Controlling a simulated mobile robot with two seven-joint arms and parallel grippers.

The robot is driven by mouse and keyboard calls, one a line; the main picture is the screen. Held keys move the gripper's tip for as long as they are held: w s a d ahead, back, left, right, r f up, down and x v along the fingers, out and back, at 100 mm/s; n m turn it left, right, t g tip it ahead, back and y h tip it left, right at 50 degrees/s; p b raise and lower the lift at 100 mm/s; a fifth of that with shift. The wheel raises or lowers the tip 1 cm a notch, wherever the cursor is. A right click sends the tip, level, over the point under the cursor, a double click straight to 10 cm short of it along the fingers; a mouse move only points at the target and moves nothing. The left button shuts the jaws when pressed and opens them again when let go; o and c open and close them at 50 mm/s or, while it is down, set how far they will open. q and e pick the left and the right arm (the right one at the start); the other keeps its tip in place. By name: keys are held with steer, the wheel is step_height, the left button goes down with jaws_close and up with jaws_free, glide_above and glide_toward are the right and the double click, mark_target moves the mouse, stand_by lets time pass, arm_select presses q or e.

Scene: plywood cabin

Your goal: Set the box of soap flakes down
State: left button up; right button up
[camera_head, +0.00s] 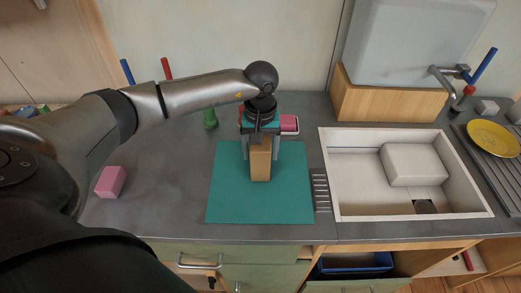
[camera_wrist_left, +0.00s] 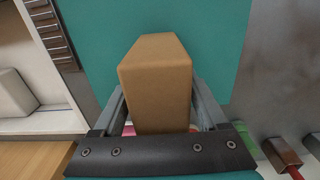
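The box of soap flakes is a plain brown box (camera_head: 260,164), taken to be the task's box since no label shows. My left gripper (camera_head: 261,148) points down with one finger along each side of the box and is shut on it. In the left wrist view the box (camera_wrist_left: 155,85) sits between the two fingers, its far end over the teal mat (camera_wrist_left: 90,30). In the head view the box is over the middle of the mat (camera_head: 230,200). I cannot tell whether its lower end touches the mat. My right gripper is not in view.
A pink block (camera_head: 111,181) lies left of the mat. A green item (camera_head: 210,118) and a pink-and-white item (camera_head: 289,124) are behind it. The sink (camera_head: 345,185), holding a pale block (camera_head: 413,164), is on the right. The mat is bare around the box.

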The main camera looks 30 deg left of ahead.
arm_select(q)
steer(key=shift+o, duration=1.1)
steer(key=shift+r, duration=0.1)
